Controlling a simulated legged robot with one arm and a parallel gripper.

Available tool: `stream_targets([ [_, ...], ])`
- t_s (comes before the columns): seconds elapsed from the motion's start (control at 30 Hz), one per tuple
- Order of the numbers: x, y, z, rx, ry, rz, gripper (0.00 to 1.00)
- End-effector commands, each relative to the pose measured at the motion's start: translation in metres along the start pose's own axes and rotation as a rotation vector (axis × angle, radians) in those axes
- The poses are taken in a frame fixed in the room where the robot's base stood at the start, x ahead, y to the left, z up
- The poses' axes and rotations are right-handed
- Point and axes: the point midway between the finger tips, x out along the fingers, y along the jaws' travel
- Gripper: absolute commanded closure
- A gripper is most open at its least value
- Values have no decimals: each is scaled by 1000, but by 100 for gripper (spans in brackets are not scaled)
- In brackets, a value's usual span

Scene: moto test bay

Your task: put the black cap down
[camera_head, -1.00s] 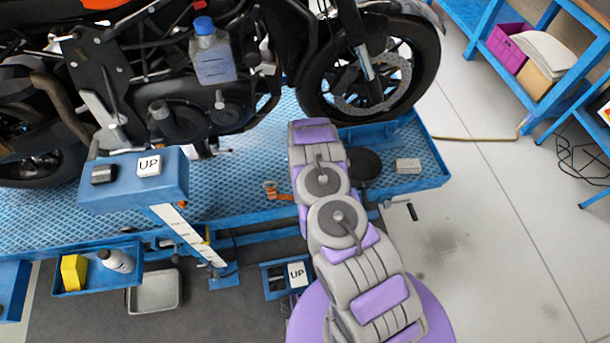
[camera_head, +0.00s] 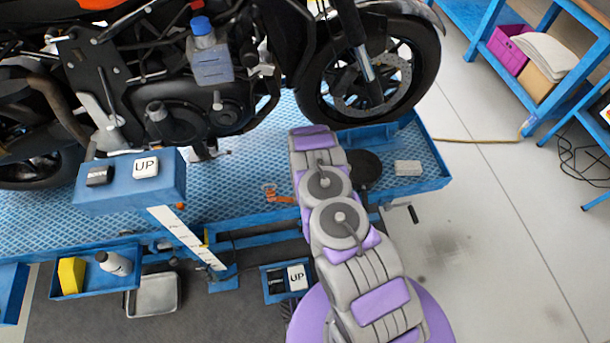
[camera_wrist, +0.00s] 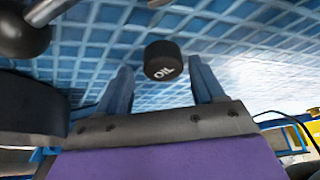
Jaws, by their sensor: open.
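In the wrist view, the black cap (camera_wrist: 163,60) with white "OIL" lettering shows between and just beyond the fingertips of my gripper (camera_wrist: 159,68). The two blue-grey fingers stand apart, with a gap visible on each side of the cap. Blue patterned plate (camera_wrist: 100,38) fills the background behind it. I cannot tell whether the cap's underside touches the plate. In the head view, my arm reaches towards the blue platform (camera_head: 240,205); my gripper and the cap are hidden there.
The motorcycle's front wheel (camera_head: 372,75) stands on the platform behind my arm. A dark round object (camera_head: 364,168) and a small pale block (camera_head: 408,168) lie right of my arm. A blue control post (camera_head: 130,190) stands at left. A bottle with a blue cap (camera_head: 210,60) is by the engine.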

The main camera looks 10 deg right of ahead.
Motion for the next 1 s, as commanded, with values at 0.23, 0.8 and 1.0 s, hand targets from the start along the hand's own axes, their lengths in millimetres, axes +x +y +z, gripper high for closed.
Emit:
stream_targets([
  [0.23, -10, -2, -1, 1, -2, -3, 32],
  [0.8, -88, 0, -2, -2, 2, 0, 32],
  [1.0, -111, 0, -1, -1, 0, 0, 32],
])
